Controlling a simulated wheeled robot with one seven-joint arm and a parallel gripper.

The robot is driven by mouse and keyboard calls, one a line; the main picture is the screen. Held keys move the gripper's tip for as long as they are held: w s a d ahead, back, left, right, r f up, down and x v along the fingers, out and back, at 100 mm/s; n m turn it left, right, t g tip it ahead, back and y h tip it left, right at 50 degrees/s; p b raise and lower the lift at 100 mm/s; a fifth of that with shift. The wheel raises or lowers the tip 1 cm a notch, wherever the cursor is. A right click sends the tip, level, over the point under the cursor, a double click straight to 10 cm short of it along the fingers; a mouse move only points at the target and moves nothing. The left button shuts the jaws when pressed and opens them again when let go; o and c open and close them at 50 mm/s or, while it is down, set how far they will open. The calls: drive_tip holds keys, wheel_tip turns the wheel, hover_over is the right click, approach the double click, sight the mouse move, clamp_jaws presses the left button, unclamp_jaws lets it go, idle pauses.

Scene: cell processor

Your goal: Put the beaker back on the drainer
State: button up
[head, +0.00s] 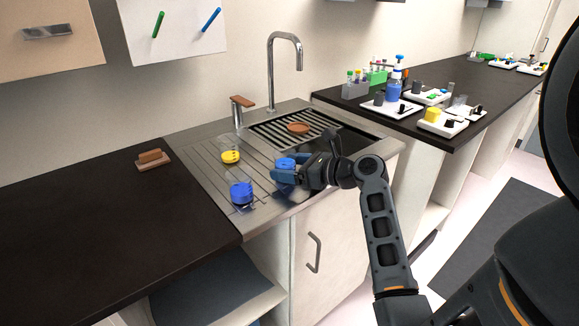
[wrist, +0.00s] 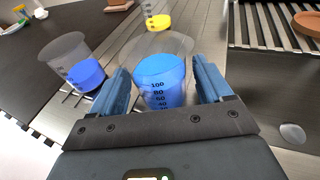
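A clear beaker with blue liquid and dark graduation marks (wrist: 162,88) stands between the two blue fingers of my gripper (wrist: 163,75) in the wrist view. The fingertips meet its glass on both sides, and it looks upright. In the head view my gripper (head: 284,174) and this beaker (head: 285,163) are at the front right of the ribbed steel drainer (head: 205,171). I cannot tell whether the beaker's base touches the steel; it is hidden. A second blue beaker (head: 241,192) stands to the left, and a yellow one (head: 231,157) behind it.
A slatted grate (head: 268,130) with a brown round dish (head: 298,128) lies behind my gripper, below the tall tap (head: 284,70). The dark left counter (head: 110,225) is mostly clear, with a small brown block (head: 150,157). Lab gear fills the right counter (head: 340,100).

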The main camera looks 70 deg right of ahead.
drive_tip(key=shift+o, duration=0.5)
drive_tip(key=shift+r, duration=0.1)
drive_tip(key=shift+s+r, duration=0.1)
drive_tip(key=shift+s, duration=0.2)
drive_tip(key=v, duration=1.1)
drive_tip(key=shift+s, duration=0.2)
